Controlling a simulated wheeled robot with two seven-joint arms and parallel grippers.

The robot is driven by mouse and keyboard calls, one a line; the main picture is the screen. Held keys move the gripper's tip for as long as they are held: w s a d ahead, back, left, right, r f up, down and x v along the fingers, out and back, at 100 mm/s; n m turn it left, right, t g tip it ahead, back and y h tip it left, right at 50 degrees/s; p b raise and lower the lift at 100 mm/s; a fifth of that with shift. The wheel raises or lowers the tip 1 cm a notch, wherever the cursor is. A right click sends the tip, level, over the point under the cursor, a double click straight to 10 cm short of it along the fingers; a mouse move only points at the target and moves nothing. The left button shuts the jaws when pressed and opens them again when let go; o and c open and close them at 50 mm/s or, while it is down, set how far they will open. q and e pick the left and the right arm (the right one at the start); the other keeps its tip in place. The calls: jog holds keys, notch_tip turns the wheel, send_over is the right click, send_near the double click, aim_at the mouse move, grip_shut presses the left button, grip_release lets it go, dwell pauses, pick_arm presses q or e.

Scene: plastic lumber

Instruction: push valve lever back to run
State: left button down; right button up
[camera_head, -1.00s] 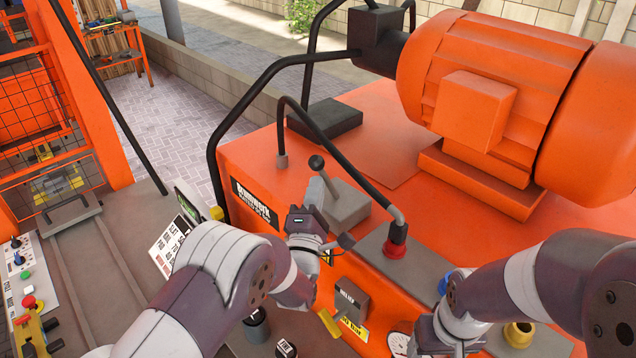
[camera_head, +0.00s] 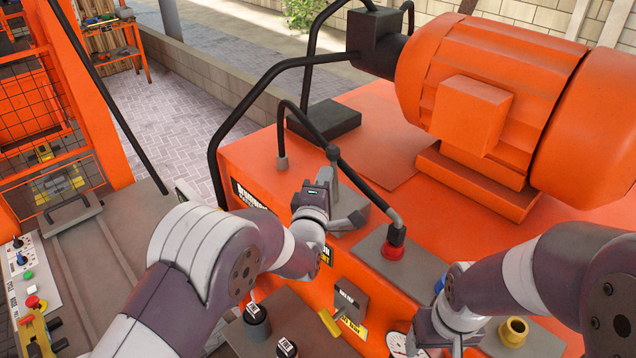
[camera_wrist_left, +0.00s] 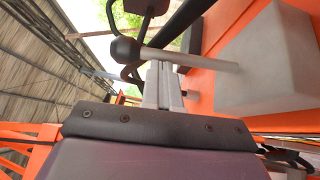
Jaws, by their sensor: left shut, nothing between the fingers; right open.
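The valve lever is a grey rod with a black knob (camera_head: 332,152) on a grey valve block (camera_head: 350,208), on top of the orange machine. It now stands close to upright. My left gripper (camera_head: 324,178) is shut and empty, right beside the rod. In the left wrist view the shut fingers (camera_wrist_left: 163,85) are just below the rod (camera_wrist_left: 195,60), with the knob (camera_wrist_left: 125,50) to the left; I cannot tell whether they touch. My right gripper (camera_head: 428,338) is only partly in view at the bottom edge, its fingertips hidden.
A black hose (camera_head: 345,170) arches close behind the lever to a red fitting (camera_head: 394,251). A yellow-handled lever (camera_head: 330,322) sits on the front face below. The large orange motor (camera_head: 490,95) stands at the right.

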pick_arm(q)
jog(key=w+d+g, duration=0.1)
jog(key=w+d+r+m+g, duration=0.1)
jog(key=shift+m+g+y, duration=0.3)
jog(key=w+d+b, duration=0.1)
jog(key=b, duration=0.1)
jog(key=shift+w+d+b, duration=0.3)
jog(key=shift+b, duration=0.05)
jog(key=shift+r, duration=0.1)
dwell(0.3)
